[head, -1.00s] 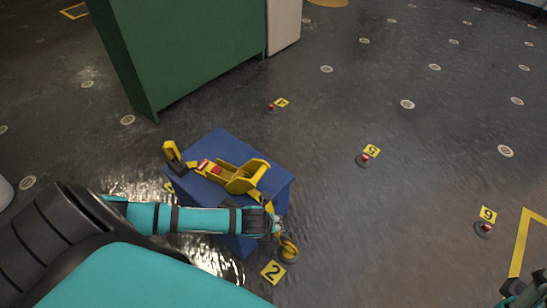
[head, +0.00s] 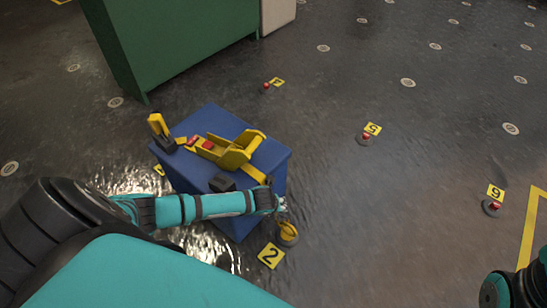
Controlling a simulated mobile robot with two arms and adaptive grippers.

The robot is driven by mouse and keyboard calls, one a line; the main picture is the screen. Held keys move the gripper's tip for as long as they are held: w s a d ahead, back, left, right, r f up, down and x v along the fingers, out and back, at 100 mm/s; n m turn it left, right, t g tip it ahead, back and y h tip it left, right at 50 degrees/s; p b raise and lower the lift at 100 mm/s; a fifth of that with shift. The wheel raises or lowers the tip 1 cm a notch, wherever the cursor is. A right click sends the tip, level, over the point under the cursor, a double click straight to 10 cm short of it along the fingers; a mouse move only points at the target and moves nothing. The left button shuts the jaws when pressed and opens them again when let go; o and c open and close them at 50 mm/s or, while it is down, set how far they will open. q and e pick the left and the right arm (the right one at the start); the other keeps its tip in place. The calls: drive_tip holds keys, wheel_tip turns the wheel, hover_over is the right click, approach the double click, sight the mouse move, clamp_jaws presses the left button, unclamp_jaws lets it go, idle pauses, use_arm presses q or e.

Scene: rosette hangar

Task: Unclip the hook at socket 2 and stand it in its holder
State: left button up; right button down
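The yellow hook (head: 287,231) is at socket 2, on a dark round floor fitting beside the yellow "2" plate (head: 271,256). My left gripper (head: 283,206) is just above the hook, at the end of the teal arm. It is small and partly hidden, so I cannot tell its finger state or any contact. A yellow ratchet (head: 230,150) lies on the blue box (head: 270,150), with a yellow strap (head: 255,174) running toward the hook behind my arm. A black block (head: 222,183), perhaps the holder, sits on the box's near edge. My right gripper is not visible.
Another yellow piece (head: 156,125) stands in a black block (head: 165,143) at the box's left corner. A green cabinet (head: 170,45) stands behind. Numbered floor sockets (head: 366,138) with red tops lie to the right. The floor between them is open.

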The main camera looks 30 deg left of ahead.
use_arm(q)
clamp_jaws()
idle(0.4)
idle(0.4)
